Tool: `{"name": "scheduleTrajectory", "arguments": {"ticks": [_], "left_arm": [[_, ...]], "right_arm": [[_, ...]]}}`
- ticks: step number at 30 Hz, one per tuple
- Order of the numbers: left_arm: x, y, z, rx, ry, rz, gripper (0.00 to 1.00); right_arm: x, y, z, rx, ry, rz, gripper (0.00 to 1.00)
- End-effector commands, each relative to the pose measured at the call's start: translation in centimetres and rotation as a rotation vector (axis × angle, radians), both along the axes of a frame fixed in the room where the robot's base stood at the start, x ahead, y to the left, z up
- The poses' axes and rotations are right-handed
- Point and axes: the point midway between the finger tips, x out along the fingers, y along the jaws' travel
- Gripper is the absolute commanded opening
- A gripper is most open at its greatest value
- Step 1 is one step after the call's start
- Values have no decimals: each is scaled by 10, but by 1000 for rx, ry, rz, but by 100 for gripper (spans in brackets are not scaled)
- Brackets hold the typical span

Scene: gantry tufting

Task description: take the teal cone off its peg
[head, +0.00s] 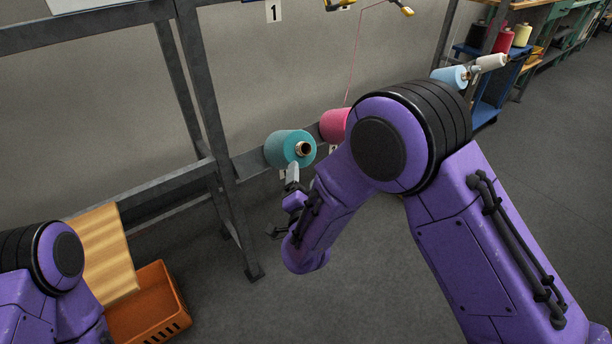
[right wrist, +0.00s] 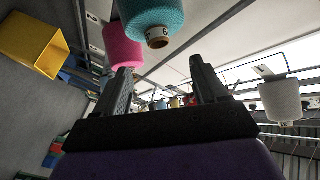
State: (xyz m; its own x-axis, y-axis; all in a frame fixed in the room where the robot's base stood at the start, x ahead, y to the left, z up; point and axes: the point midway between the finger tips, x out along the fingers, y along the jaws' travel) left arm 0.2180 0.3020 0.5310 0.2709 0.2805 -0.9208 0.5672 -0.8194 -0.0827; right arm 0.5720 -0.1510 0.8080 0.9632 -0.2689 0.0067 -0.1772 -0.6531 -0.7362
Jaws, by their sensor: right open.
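The teal cone (head: 282,148) sits on its peg on the grey frame's rail, its brown core end facing out. It also shows at the top of the right wrist view (right wrist: 155,14). My right gripper (head: 292,172) is just below the cone's outer end in the head view. In the right wrist view the two fingers (right wrist: 160,66) stand apart with nothing between them, and the cone is beyond their tips. I cannot tell whether a finger touches it. Only part of my left arm shows at the lower left; its gripper is out of view.
A pink cone (head: 333,125) is right beside the teal one, partly hidden by my right arm. Light blue (head: 450,76) and white (head: 490,62) cones are farther right. An orange crate (head: 150,310) stands at the lower left. The floor below the cones is clear.

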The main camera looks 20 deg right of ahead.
Motion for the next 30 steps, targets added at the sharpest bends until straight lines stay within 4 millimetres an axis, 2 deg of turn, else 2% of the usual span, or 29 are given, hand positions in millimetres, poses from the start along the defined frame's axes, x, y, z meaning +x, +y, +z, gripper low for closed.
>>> {"name": "scheduleTrajectory", "arguments": {"ticks": [9, 13, 18, 25, 26, 30], "left_arm": [[0, 0, 5, 0, 0, 0, 86], [0, 0, 6, 0, 0, 0, 86], [0, 0, 7, 0, 0, 0, 86], [0, 0, 7, 0, 0, 0, 86], [0, 0, 7, 0, 0, 0, 86], [0, 0, 7, 0, 0, 0, 86]], "right_arm": [[61, -20, 0, 1, 3, -6, 72], [81, -25, -1, -1, 5, -3, 72], [94, -29, -1, -3, 5, -3, 72], [94, -29, -2, -3, 6, -2, 72], [94, -29, -2, -3, 6, -2, 65], [94, -29, -2, -3, 6, -2, 20]]}}
